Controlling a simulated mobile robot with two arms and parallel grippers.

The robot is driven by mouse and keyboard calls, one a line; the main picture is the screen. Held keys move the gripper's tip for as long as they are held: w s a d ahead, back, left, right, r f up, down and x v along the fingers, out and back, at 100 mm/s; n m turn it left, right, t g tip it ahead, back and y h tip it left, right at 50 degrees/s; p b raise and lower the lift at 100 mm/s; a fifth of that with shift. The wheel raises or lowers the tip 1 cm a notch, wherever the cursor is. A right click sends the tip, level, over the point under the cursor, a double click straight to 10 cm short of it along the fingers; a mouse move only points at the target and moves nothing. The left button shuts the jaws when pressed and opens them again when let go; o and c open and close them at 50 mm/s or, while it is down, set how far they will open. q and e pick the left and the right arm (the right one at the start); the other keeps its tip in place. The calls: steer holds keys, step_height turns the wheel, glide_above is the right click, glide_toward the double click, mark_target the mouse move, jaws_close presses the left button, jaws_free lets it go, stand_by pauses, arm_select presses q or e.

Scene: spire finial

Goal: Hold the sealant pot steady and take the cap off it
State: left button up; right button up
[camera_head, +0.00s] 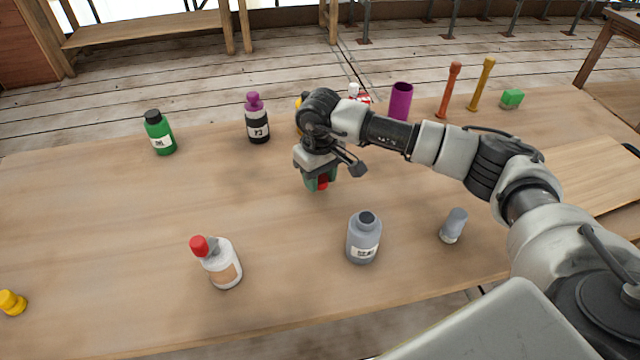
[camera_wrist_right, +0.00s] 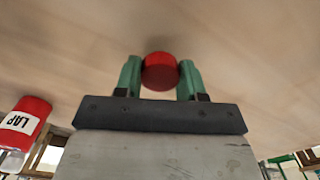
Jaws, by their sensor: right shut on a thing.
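My right gripper (camera_head: 321,184) is shut on a small red round piece, which looks like a cap (camera_wrist_right: 160,72), between its green fingers. It is above the middle of the table, apart from the bottles. No label I can read says sealant, so I cannot tell which container is the sealant pot. A white bottle with a red top (camera_head: 222,268) stands at the front left. A grey bottle (camera_head: 362,242) with a dark top stands at the front middle. A red container labelled LAP (camera_wrist_right: 22,122) shows at the left of the right wrist view. My left gripper is not in view.
A green bottle (camera_head: 161,140) and a black bottle with purple top (camera_head: 258,130) stand at the back left. The table's left middle is clear.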

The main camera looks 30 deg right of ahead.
mark_target(320, 178)
step_height(320, 178, down, 3)
steer(key=shift+r, duration=0.2)
steer(key=shift+f, duration=0.3)
steer(key=o, duration=1)
